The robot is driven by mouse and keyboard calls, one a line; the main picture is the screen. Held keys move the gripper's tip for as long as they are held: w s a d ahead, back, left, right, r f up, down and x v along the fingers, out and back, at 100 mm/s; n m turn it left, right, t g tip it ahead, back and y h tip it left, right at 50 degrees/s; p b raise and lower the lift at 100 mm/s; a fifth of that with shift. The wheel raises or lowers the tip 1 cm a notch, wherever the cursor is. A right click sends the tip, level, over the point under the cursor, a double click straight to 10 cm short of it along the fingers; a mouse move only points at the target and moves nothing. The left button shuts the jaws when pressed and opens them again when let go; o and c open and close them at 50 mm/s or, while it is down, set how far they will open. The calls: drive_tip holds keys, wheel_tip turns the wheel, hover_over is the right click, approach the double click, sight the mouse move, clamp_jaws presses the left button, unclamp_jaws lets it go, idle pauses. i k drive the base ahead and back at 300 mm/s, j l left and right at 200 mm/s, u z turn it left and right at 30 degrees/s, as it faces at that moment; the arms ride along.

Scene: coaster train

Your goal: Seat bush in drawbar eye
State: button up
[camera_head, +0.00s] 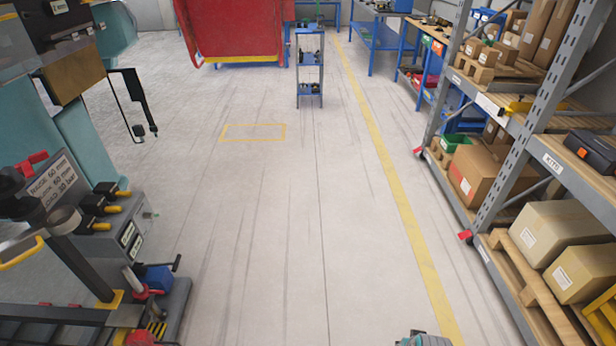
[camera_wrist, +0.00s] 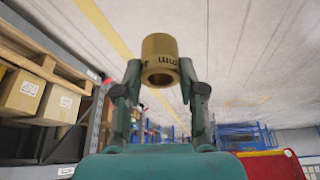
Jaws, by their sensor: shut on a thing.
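The bush is a short brass-coloured hollow cylinder (camera_wrist: 160,60) with dark lettering on its side. It shows in the wrist view, its open bore facing the camera. My gripper (camera_wrist: 160,82) is shut on the bush, with a dark green finger at each side of it. The bush is held clear of the floor. In the head view only a small part of my arm shows at the bottom edge, and neither the gripper nor the bush can be made out. I cannot identify a drawbar eye in either view.
Grey racking (camera_head: 487,205) with boxes and a pallet lines the right. A teal machine (camera_head: 35,130) and a black-railed fixture (camera_head: 75,318) stand at left. A blue trolley (camera_head: 310,70) and a red container (camera_head: 232,30) stand ahead. The middle floor (camera_head: 290,220) is clear.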

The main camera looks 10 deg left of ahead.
sight(64, 222)
drive_tip(key=u, duration=1.7)
